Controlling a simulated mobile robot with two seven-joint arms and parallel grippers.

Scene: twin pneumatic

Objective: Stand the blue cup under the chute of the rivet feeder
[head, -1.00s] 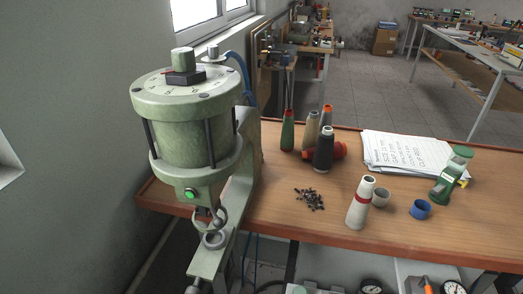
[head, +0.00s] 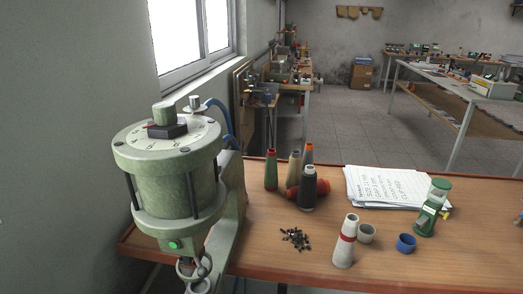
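The blue cup (head: 406,243) stands on the wooden bench at the right, beside a grey cup (head: 367,233). A small green upright device (head: 432,208) with a clear middle section and a yellow part stands just behind and right of the blue cup. A large pale green machine (head: 170,185) with a numbered dial on top and a lit green button stands at the left. Nothing is labelled, so I cannot tell for sure which one is the rivet feeder. The blue cup is apart from both. Neither of my grippers is in view.
A white cone with a red band (head: 345,240) stands left of the cups. Small dark rivet-like pieces (head: 296,239) lie loose on the bench (head: 262,218). Several thread cones (head: 308,188) and written papers (head: 385,187) are behind. The bench's front right is clear.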

